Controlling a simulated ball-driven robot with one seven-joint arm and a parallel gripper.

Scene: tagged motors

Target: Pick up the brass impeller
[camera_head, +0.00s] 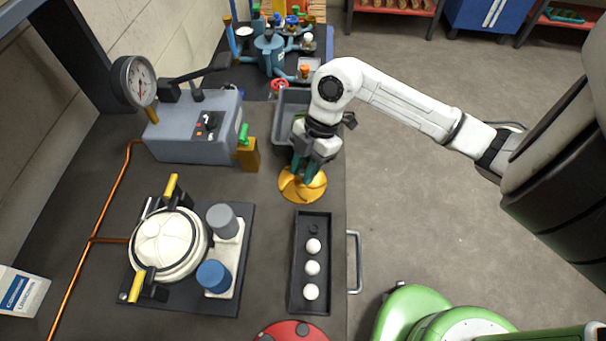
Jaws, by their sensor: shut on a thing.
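The brass impeller (302,186) is a round golden disc with curved vanes, near the right edge of the dark bench. My gripper (308,170) points down over it and is shut on its middle, with teal fingers partly hiding the hub. I cannot tell whether the impeller rests on the bench or is slightly lifted.
A grey bin (290,105) stands just behind my gripper. A black tray (310,262) with white balls lies in front. A grey gauge box (195,130) and a clamped white-lidded vessel (168,245) stand to the left. A red round object (290,331) is at the near edge.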

